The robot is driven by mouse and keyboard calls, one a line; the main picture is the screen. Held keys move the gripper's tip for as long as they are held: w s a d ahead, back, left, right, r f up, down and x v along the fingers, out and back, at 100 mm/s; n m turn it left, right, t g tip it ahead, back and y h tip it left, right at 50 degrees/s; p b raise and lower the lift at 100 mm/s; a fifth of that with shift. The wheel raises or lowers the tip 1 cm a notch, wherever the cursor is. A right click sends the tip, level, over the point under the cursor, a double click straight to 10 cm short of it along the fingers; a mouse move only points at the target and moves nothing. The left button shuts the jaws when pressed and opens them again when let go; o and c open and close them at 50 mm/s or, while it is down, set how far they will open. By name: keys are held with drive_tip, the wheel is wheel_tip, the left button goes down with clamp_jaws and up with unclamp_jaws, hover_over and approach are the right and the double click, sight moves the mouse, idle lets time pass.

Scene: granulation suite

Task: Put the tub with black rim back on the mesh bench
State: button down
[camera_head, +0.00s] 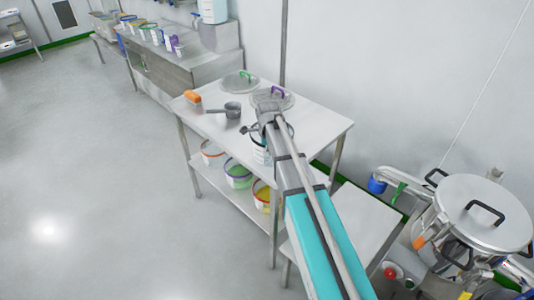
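A white tub (261,155) with what looks like a dark rim shows beside my arm at the white table (318,128). My arm hides much of it. My gripper (265,130) is over the table at this tub's upper end. Whether its fingers touch the tub or are closed on it cannot be made out. No mesh top can be made out on any bench.
A steel bench (165,72) behind holds several tubs. A lidded vessel (485,212) stands right. Floor at left is clear.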

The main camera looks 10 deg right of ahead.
drive_tip(key=shift+f, duration=0.15)
drive_tip(key=c, duration=0.8)
unclamp_jaws()
wheel_tip(320, 180, up, 12)
drive_tip(key=p, duration=1.2)
drive_tip(key=shift+s+a, duration=0.15)
drive_tip(key=shift+s, duration=0.2)
drive_tip(key=shift+s, duration=0.15)
